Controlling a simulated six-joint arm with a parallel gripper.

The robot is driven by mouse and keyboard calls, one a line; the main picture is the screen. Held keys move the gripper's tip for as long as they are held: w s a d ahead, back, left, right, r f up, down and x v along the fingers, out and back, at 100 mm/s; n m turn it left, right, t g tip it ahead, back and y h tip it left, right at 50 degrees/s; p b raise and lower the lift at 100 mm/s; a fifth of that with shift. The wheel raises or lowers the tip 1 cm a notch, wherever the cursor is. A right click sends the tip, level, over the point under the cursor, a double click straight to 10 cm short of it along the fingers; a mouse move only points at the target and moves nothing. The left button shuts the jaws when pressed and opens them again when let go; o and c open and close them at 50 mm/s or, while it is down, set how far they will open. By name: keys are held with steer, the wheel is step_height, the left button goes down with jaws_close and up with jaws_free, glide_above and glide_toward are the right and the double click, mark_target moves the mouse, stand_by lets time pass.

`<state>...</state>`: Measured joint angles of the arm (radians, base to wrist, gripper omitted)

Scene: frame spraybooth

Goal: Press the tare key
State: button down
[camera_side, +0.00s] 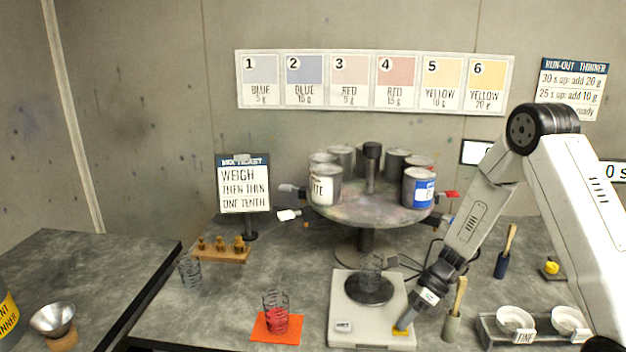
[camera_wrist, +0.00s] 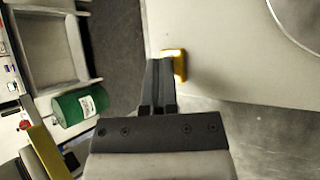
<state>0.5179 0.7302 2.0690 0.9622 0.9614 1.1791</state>
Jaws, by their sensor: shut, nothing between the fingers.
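My gripper (camera_side: 405,320) is shut and empty, pointing down at the key. In the wrist view the closed fingertips (camera_wrist: 160,66) are right beside the key and overlap its left edge. I cannot tell whether they touch it.
A brush in a holder (camera_side: 452,325) stands close to the right of my gripper. A round turntable (camera_side: 345,207) with several cans is behind the scale. A tray with two white bowls (camera_side: 514,318) is at right.

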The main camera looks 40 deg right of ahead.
steer(key=shift+r, duration=0.85)
steer(key=shift+r, duration=0.1)
steer(key=shift+r, duration=2.4)
steer(key=n, duration=0.1)
steer(key=s+a+n+h, duration=0.1)
steer(key=shift+s+n+g, duration=0.1)
steer(key=shift+n+g, duration=0.2)
steer(key=shift+g, duration=0.1)
steer(key=s+a+r+n+t+h, duration=0.1)
steer(key=n+h, duration=0.3)
steer(key=n, duration=0.9)
steer(key=s+a+r+n+t+h, duration=0.1)
steer(key=s+a+n+h, duration=0.3)
steer(key=n, duration=0.9)
steer(key=shift+r, duration=0.35)
